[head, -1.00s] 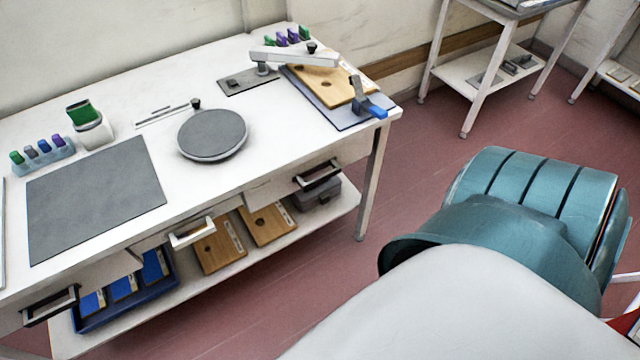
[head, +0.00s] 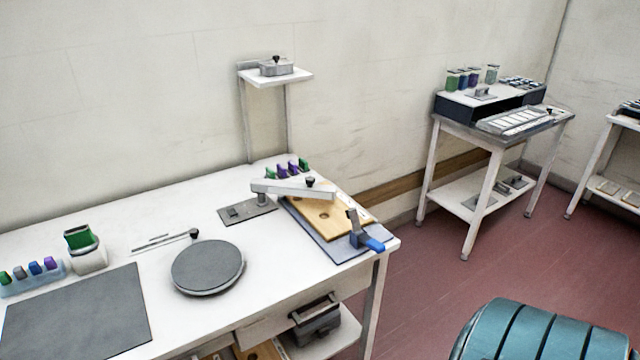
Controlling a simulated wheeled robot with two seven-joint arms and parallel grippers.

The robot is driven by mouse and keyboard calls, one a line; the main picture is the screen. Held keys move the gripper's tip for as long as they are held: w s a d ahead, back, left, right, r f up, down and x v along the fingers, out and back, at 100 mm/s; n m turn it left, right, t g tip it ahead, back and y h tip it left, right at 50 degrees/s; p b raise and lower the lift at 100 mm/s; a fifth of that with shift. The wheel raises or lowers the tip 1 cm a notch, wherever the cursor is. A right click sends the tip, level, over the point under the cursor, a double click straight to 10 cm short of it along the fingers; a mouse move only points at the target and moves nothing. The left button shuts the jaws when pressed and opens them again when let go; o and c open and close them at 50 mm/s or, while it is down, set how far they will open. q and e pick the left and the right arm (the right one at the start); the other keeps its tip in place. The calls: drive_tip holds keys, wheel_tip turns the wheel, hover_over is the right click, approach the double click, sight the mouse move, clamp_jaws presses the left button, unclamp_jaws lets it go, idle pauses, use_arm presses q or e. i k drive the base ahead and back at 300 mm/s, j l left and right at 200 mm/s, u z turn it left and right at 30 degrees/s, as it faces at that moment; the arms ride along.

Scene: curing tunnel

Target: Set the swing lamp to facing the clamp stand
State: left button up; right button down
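The swing lamp (head: 293,188) appears to be the pale horizontal arm with a black knob, on a short post on a grey base plate (head: 247,210) at the back right of the white bench. Its arm points right, over a wooden board (head: 325,217). A clamp with a blue handle (head: 374,243) stands at the board's front right corner, perhaps the clamp stand; I cannot tell for sure. The arm's free end is behind this clamp and apart from it. Neither of my grippers is in view.
The white bench (head: 110,235) carries a round grey disc (head: 207,267), a dark mat (head: 78,318), a green-topped container (head: 85,250) and small coloured items. A wall shelf (head: 290,78) stands above its back edge. Red floor (head: 425,285) is open right of the bench, before another table (head: 470,135).

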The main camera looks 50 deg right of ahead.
sight(308, 189)
drive_tip(key=i+l, duration=0.1)
drive_tip(key=l, duration=0.35)
drive_tip(key=i+l, duration=0.1)
drive_tip(key=l, duration=0.35)
drive_tip(key=i+l, duration=0.1)
drive_tip(key=l, duration=0.35)
drive_tip(key=i+l, duration=0.1)
drive_tip(key=l, duration=0.35)
drive_tip(key=i+l, duration=0.1)
drive_tip(key=l, duration=0.35)
